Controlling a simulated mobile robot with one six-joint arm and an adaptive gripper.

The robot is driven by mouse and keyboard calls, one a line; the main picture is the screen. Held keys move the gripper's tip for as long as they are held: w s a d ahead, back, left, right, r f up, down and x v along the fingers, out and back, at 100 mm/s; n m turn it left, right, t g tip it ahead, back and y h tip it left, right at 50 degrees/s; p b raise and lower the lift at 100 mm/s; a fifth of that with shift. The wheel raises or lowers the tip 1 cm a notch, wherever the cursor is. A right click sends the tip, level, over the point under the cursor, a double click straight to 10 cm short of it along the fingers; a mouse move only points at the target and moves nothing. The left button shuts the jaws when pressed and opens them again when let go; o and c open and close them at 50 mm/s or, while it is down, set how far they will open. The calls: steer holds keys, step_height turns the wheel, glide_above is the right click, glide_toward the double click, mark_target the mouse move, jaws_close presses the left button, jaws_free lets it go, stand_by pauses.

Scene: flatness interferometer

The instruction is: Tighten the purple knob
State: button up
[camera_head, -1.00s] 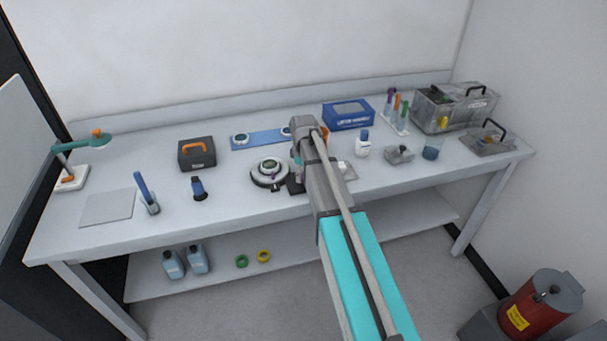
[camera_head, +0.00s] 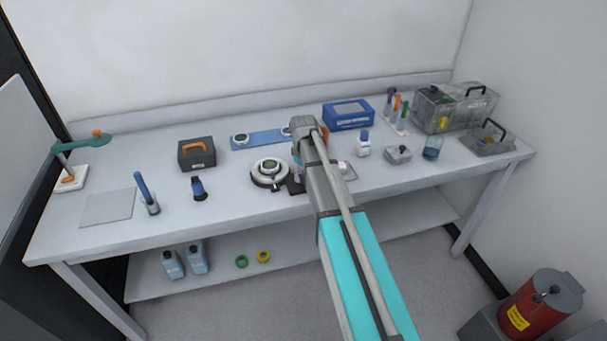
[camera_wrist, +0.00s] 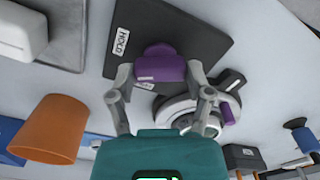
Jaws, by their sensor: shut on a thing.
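In the wrist view, a purple knob (camera_wrist: 160,66) with a small pale label sits between the fingertips of my gripper (camera_wrist: 160,76), which is shut on it. The knob shows in front of a black plate (camera_wrist: 188,32) marked HOLD; I cannot tell whether it touches the plate. A second purple part (camera_wrist: 238,112) is at the side of a round white and dark instrument (camera_wrist: 175,108), just right of my gripper. In the head view, this instrument (camera_head: 269,168) stands near the bench front, left of my arm's end.
An orange cup-like thing (camera_wrist: 48,130) is close on the left in the wrist view. The front left bench is partly clear.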

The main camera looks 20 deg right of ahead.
steer(key=m, duration=0.4)
steer(key=shift+m, duration=0.4)
steer(key=o, duration=1.1)
steer(key=shift+o, duration=0.2)
steer(key=shift+n, duration=0.3)
